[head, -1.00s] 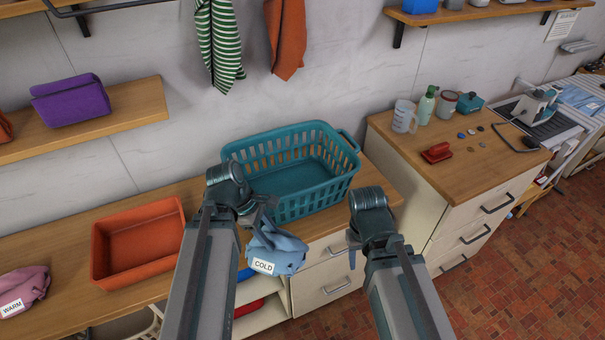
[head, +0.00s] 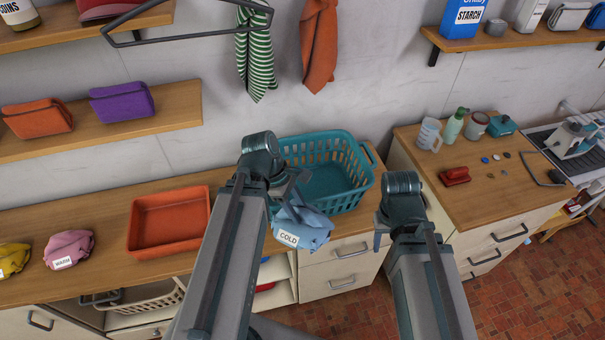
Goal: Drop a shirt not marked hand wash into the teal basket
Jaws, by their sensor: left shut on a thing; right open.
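A light blue shirt (head: 305,226) with a white label reading COLD hangs from my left gripper (head: 290,192), which is shut on it. The shirt is in front of the teal basket (head: 350,195), at its near left side in the picture. The basket stands on the wooden counter and looks empty where I can see inside; my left arm hides its left end. My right gripper (head: 382,232) is open and empty, near the basket's right front corner. A pink shirt (head: 68,248) labelled WARM and a yellow shirt (head: 14,260) lie on the counter at the left.
An orange tray (head: 168,222) sits left of the basket. A cabinet top at the right holds a red brush (head: 455,176), a white mug (head: 429,134) and a green bottle (head: 455,125). Shelves with folded cloths are above left. A striped towel (head: 254,55) hangs on the wall.

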